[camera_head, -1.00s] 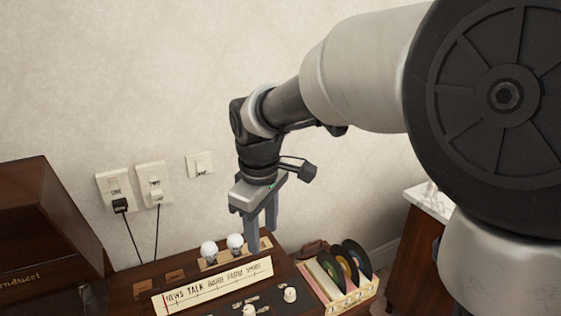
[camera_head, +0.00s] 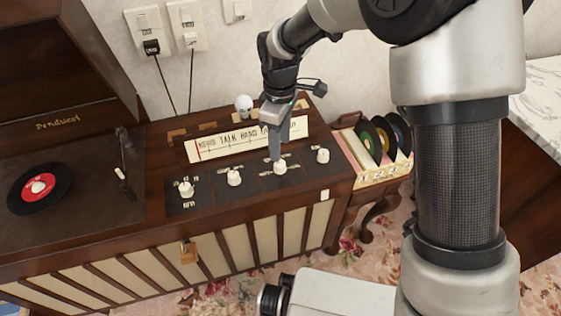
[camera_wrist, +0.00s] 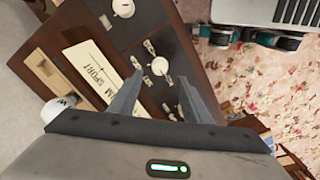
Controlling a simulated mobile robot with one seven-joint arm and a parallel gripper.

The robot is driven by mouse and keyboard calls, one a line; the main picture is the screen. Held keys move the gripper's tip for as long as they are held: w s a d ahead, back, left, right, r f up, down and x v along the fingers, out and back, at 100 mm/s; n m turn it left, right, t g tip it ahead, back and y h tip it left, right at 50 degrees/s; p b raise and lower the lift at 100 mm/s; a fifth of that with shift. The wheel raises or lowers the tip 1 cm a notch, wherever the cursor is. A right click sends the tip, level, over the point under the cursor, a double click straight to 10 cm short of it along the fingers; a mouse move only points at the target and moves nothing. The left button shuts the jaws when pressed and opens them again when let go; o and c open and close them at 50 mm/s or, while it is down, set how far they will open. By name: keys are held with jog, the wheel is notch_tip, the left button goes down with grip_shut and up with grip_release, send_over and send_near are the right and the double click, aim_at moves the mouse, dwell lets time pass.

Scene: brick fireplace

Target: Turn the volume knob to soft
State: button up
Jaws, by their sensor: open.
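A row of several white knobs sits on the dark control panel (camera_head: 215,195) of the wooden radio cabinet. The labels are too small to read, so I cannot tell which is the volume knob. My gripper (camera_head: 277,155) points down over the third knob from the left (camera_head: 280,168). In the wrist view my gripper (camera_wrist: 160,79) is open, its two fingers apart with a white knob (camera_wrist: 160,66) showing between and just beyond the tips. I cannot tell whether they touch it. Small pale labels lie around this knob.
The other knobs are at the left (camera_head: 187,188), left-middle (camera_head: 234,178) and right (camera_head: 323,155). The lettered dial strip (camera_head: 225,146) and a white bulb (camera_head: 244,103) are behind. A record crate (camera_head: 375,173) is to the right, a turntable record (camera_head: 38,188) to the left.

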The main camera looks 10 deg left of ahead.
aim_at(280, 162)
notch_tip(280, 162, down, 7)
jog(key=shift+r+b, duration=0.1)
jog(key=shift+b, duration=0.6)
jog(key=c, duration=1)
